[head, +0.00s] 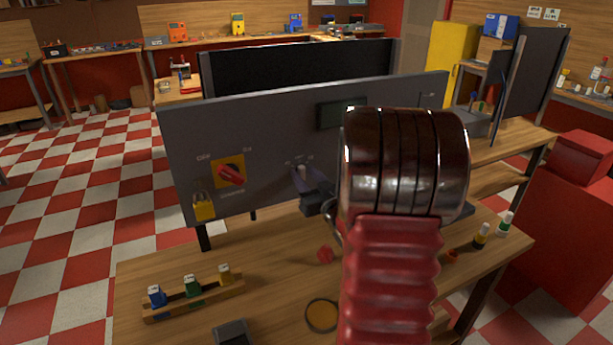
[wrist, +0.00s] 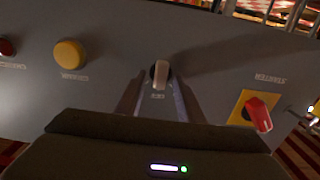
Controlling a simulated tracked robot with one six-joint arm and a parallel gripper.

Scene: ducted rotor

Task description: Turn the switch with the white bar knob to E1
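The white bar knob (wrist: 160,74) is on the grey panel, in the upper middle of the wrist view, where the labels look upside down. Its bar points roughly up and down in that picture. A small label beside it is too small to read. In the head view the knob (head: 301,169) shows small at my fingertips, with unreadable marks above it. My gripper (wrist: 160,92) is at the panel, with one finger on each side of the knob. A narrow gap shows between the fingers and the knob, so it looks open. Contact cannot be made out.
A red switch on a yellow plate (head: 229,172) and a yellow padlock (head: 203,206) are at the panel's left. The wrist view shows a yellow button (wrist: 70,54) and a red one (wrist: 7,47). A dark display (head: 341,113) sits above. A rack of colored pieces (head: 193,297) stands on the bench.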

